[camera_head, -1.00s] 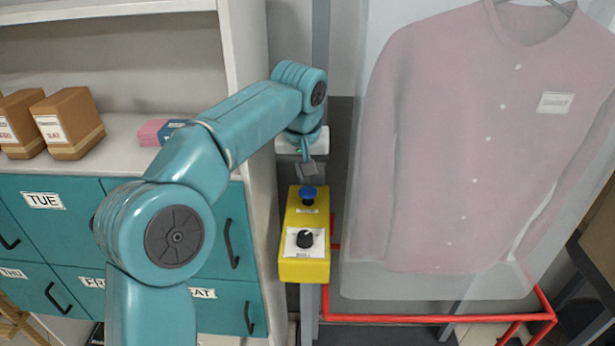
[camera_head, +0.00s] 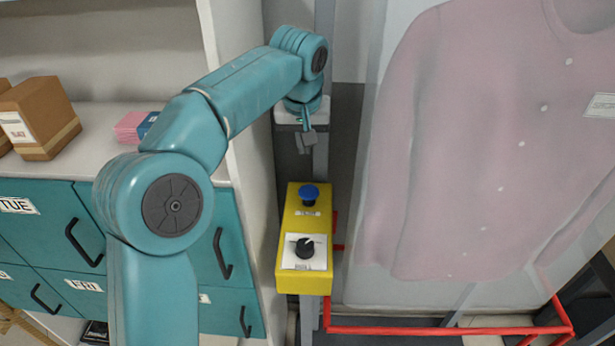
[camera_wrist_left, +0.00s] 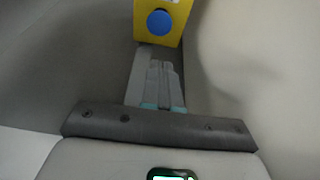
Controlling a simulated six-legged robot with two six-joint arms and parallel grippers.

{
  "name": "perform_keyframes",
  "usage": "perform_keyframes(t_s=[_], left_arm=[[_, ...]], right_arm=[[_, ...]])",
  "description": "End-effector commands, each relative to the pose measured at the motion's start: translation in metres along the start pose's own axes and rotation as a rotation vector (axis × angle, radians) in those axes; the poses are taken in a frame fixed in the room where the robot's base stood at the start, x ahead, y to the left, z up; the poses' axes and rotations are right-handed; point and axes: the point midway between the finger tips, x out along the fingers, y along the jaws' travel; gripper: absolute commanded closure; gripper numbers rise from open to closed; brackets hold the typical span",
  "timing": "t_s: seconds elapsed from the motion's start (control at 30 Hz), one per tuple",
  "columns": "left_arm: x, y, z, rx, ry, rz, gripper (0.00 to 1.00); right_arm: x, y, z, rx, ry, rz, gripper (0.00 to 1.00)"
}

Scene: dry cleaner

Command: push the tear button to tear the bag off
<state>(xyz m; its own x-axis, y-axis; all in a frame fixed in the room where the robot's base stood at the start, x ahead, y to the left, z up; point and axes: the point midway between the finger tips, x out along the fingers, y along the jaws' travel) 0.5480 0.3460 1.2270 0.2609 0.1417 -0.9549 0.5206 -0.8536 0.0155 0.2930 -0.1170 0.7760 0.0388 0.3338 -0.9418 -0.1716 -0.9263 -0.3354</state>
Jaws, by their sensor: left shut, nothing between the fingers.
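The yellow control box (camera_head: 296,225) stands on a post in the middle of the head view. It has a blue push button (camera_head: 309,194) on its upper part and a black knob (camera_head: 304,246) on a white plate below. My left gripper (camera_head: 305,143) is shut and empty, above and behind the blue button, apart from it. In the left wrist view the closed fingers (camera_wrist_left: 158,65) point toward the box (camera_wrist_left: 177,35) and its blue button (camera_wrist_left: 159,22). The bagged pink shirt (camera_head: 490,150) hangs at the right under clear plastic. My right gripper is not in view.
A red rail (camera_head: 440,331) runs low beneath the bag. Teal drawers (camera_head: 85,245) and a pale shelf with brown boxes (camera_head: 42,117) and a small pink-and-blue stack (camera_head: 132,125) stand at the left. A shelf side panel is close beside my left arm.

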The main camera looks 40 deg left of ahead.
Motion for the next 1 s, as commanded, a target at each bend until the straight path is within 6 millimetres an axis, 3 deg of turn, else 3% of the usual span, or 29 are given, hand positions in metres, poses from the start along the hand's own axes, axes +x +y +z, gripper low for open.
perform_keyframes(t_s=[0.53,0.67,1.0], left_arm=[[0.005,0.0,0.005,0.001,0.0,0.0,1.0],[0.025,-0.001,0.005,0.0,-0.004,-0.002,1.0],[0.097,0.0,0.003,0.001,-0.003,-0.001,1.0]], right_arm=[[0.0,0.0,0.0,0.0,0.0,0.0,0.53],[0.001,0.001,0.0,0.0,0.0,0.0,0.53],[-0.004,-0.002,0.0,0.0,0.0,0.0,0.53]])
